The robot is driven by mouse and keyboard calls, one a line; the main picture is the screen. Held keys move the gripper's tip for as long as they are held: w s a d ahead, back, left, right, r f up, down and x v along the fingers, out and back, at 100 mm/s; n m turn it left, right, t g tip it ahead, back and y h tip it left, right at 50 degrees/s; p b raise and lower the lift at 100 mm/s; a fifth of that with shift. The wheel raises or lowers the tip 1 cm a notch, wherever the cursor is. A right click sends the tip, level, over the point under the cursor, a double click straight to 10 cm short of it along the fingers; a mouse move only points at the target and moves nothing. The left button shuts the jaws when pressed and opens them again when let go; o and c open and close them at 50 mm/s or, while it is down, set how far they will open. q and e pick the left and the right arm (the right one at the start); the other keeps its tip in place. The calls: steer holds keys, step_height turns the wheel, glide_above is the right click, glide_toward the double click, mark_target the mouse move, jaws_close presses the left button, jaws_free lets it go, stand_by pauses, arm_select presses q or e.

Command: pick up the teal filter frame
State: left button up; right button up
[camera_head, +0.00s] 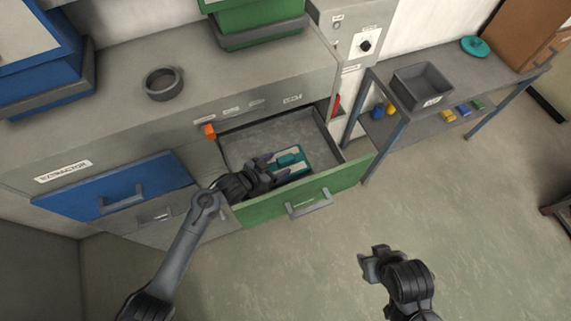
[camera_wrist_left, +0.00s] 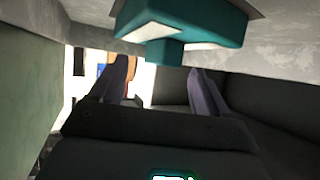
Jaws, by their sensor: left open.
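My left gripper (camera_head: 274,167) reaches over the drawer front and is at the near left edge of the frame, open. In the left wrist view, the frame (camera_wrist_left: 190,25) is at the top, with a narrower tab pointing between the two spread fingertips of the left gripper (camera_wrist_left: 162,76). I cannot tell whether the fingers touch it. My right gripper (camera_head: 370,262) hangs over bare floor, well away from the drawer; its jaw opening is unclear.
A blue drawer front (camera_head: 120,195) is left of the green one. A grey ring (camera_head: 163,83) sits on the counter. A side table (camera_head: 450,100) holds a grey bin (camera_head: 421,87).

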mark_target(284, 161)
arm_select(q)
steer(key=shift+x, duration=2)
steer(key=shift+r, duration=0.15)
jaws_close()
